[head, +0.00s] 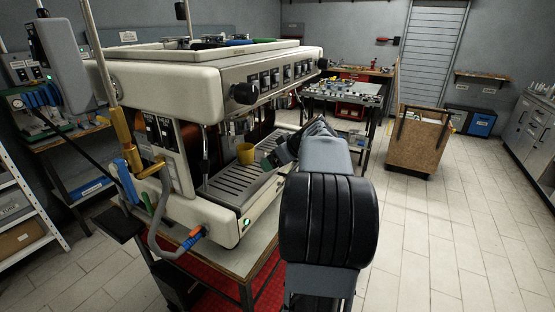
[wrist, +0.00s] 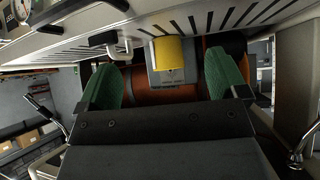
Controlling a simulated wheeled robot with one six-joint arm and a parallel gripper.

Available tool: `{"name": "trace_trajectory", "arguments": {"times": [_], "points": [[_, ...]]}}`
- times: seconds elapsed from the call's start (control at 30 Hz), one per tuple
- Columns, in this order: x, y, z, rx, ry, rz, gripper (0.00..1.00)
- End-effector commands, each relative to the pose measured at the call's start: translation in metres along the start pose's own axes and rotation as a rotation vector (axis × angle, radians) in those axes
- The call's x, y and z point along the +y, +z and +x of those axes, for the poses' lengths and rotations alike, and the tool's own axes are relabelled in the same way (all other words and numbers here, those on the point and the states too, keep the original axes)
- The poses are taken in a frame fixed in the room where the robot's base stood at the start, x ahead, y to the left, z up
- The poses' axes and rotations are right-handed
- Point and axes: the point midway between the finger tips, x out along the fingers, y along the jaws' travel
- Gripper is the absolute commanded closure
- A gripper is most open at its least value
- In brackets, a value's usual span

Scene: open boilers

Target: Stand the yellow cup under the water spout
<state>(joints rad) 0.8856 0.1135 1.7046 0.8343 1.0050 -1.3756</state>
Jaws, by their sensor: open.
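The yellow cup (head: 246,153) stands upright at the back of the slotted drip tray (head: 226,184), under the machine's front panel. In the wrist view the cup (wrist: 172,51) shows ahead of my fingers, against a grey block. My gripper (head: 272,159) is just right of the cup in the head view. In the wrist view its two green fingers (wrist: 163,66) are spread wide, with nothing held between them. A thin metal pipe (head: 205,143) hangs left of the cup; I cannot tell whether it is the water spout.
The cream boiler machine (head: 165,84) stands on a table with a red mat (head: 206,292). Its front panel overhangs the tray. A brass valve with a grey hose (head: 126,140) stands at its left. A wooden crate (head: 420,143) is behind right; the tiled floor at right is clear.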

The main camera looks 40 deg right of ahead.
Motion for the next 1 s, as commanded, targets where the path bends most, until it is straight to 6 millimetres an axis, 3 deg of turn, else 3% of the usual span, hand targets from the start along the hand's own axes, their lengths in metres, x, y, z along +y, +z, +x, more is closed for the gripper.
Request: {"name": "trace_trajectory", "arguments": {"times": [0.17,0.73,1.0], "points": [[-0.001,-0.013,0.011,-0.002,-0.004,-0.002,0.08],[-0.001,-0.081,0.084,-0.002,-0.003,-0.001,0.08],[-0.001,-0.082,0.110,-0.001,-0.002,0.000,0.08]]}}
